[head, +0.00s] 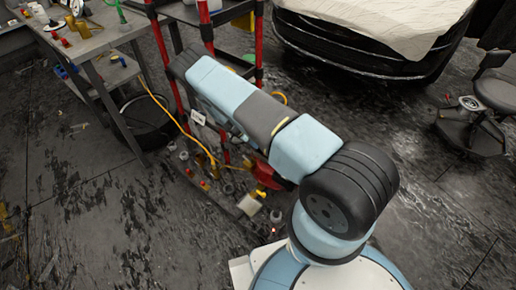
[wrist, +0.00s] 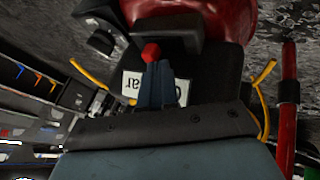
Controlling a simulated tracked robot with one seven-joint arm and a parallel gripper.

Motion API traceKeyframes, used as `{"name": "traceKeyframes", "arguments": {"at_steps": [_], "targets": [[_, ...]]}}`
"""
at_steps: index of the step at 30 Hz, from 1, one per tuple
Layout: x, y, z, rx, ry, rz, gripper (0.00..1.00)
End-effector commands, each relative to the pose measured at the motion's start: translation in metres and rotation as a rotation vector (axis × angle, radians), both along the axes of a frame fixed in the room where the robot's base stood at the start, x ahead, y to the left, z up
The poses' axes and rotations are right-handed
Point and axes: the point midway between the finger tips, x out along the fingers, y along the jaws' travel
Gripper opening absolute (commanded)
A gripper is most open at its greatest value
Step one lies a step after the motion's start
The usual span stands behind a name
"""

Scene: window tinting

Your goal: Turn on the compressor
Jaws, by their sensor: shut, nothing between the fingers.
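In the wrist view, the compressor's rounded red tank (wrist: 222,14) fills the top, with a dark housing below it. A red knob (wrist: 151,52) stands out near the housing's dark bar. A white label (wrist: 132,84) with dark lettering lies behind my gripper (wrist: 157,66). The blue-grey fingers are shut and empty, with their tips right at the knob; I cannot tell whether they touch it. In the head view, my arm hides the gripper and most of the compressor.
In the head view, a yellow hose (head: 176,122) runs down from the grey workbench (head: 88,44). Red rack posts (head: 160,45) stand close to my arm. A covered car (head: 375,30) and a stool (head: 495,92) are behind. The left floor is mostly open.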

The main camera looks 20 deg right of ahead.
Motion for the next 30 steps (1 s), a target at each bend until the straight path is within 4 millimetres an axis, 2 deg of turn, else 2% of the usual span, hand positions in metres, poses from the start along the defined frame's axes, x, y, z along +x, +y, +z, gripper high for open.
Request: {"name": "traceKeyframes", "arguments": {"at_steps": [6,15,20,30], "targets": [[0.009,0.027,0.036,0.002,-0.002,0.002,0.00],[0.017,0.051,0.069,0.002,-0.002,0.002,0.00],[0.018,0.055,0.075,0.001,0.000,0.002,0.00],[0.019,0.056,0.075,0.001,0.000,0.002,0.00]]}}
